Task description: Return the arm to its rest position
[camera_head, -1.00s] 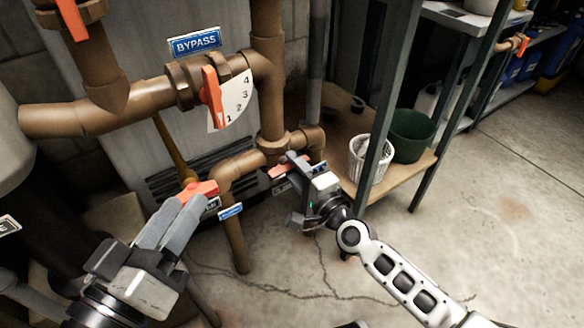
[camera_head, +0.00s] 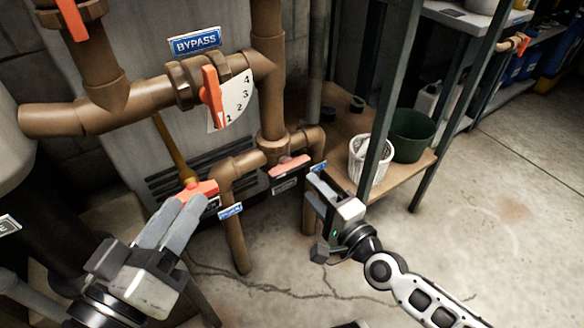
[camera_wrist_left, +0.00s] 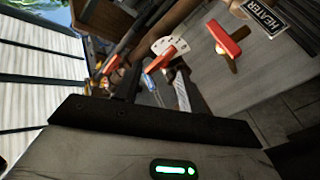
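My right gripper (camera_head: 314,188) hangs in front of the lower pipe and the wooden shelf, with its fingers apart and nothing seen between them. It is clear of the lower red valve handle (camera_head: 289,166), which lies to its upper left. My left gripper (camera_head: 184,205) is at the left, its two grey fingers side by side and their tips at another red handle (camera_head: 198,188). Whether they grip it is hidden. The left wrist view shows a red handle beside a HEATER label (camera_wrist_left: 264,15) and another at a white dial (camera_wrist_left: 170,44).
A shelf post (camera_head: 388,90), a white basket (camera_head: 369,160) and a green bucket (camera_head: 412,135) stand to the right. The concrete floor (camera_head: 500,230) at the lower right is open.

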